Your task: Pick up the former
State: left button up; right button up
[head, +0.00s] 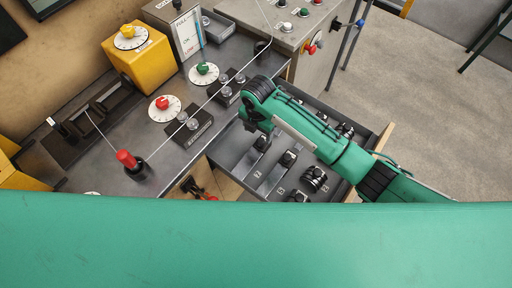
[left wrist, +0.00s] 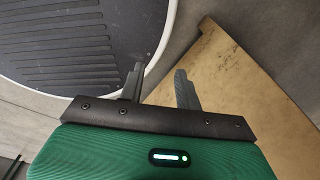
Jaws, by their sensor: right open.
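An open grey drawer (head: 228,153) holds several dark, knob-like pieces in numbered lanes; which one is the former I cannot tell. One piece (head: 289,158) sits mid-drawer, a larger ringed black cylinder (head: 315,179) lies to its right, and another (head: 298,196) is near the front. My right gripper (head: 257,131) points down over the drawer's left part, open, close to a dark piece (head: 262,144) that it partly hides. Whether they touch is unclear. My left gripper (left wrist: 159,71) shows only in the left wrist view, its fingers apart with nothing between them.
The bench (head: 225,55) left of the drawer carries a yellow box (head: 140,62) with a dial, red and green knobs, and a red-handled lever (head: 126,159). A thin wire runs across it. A grey cabinet (head: 285,42) stands behind.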

aim_at(259, 142)
notch_tip(259, 142, down, 5)
jog(key=shift+r+p, duration=0.1)
jog(key=shift+p, duration=0.2)
jog(key=shift+f, duration=0.85)
jog(key=shift+d+f+p, duration=0.15)
jog(key=shift+f+p, duration=0.2)
jog(key=shift+p, duration=0.15)
notch_tip(259, 142, down, 3)
jog(key=shift+s+d+f+p, duration=0.1)
jog(key=shift+d+p, duration=0.05)
jog(key=shift+p, duration=0.3)
jog(key=shift+f, duration=0.5)
jog(key=c, duration=1.3)
pick_arm(q)
jog(key=r, duration=0.3)
jog(key=shift+a, duration=0.4)
pick_arm(e)
jog(key=shift+r, duration=0.1)
jog(key=shift+c, duration=0.6)
pick_arm(q)
jog(key=shift+f, duration=0.1)
